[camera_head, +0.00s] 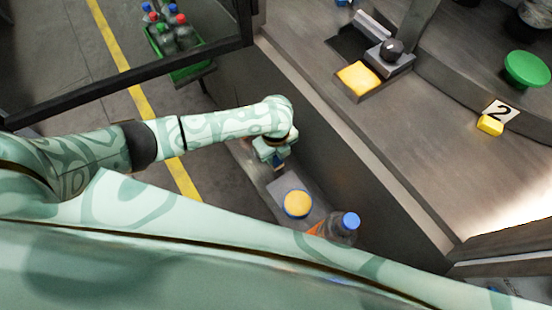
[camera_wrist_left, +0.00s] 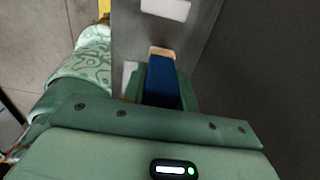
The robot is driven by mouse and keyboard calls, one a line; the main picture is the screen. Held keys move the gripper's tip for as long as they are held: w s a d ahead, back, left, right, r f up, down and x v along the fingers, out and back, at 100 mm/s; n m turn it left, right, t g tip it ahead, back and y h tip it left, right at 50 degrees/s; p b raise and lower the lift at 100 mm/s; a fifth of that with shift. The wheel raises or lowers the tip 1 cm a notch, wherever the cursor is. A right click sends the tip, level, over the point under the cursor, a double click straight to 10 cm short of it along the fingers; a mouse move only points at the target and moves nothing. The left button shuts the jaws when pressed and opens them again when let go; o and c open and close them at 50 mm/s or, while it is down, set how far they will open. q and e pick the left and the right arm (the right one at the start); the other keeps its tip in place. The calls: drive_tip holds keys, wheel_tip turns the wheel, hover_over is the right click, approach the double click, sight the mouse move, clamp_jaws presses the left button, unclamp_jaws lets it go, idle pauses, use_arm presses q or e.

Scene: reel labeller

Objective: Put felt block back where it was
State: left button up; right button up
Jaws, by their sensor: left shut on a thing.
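The felt block, blue with a tan end (camera_wrist_left: 162,80), is between the fingers of my left gripper in the left wrist view. In the head view only a small blue part of the block (camera_head: 280,164) shows below the fingers. I cannot tell whether the block touches the ledge. My right gripper is not in view.
A round yellow-topped thing (camera_head: 298,204) and a blue-capped bottle (camera_head: 349,222) stand on the ledge close to my left gripper. A dark panel (camera_head: 345,155) rises beside it. The worktop holds a yellow pad (camera_head: 358,78), a yellow block (camera_head: 490,125) and a green button (camera_head: 526,69).

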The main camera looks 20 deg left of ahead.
sight(276, 160)
use_arm(q)
wheel_tip(276, 160, down, 3)
drive_tip(key=shift+f+b, duration=0.1)
drive_tip(key=shift+b, duration=0.45)
drive_tip(key=o, duration=1)
wheel_tip(276, 160, up, 12)
drive_tip(key=p, duration=0.6)
drive_tip(key=shift+r, duration=0.2)
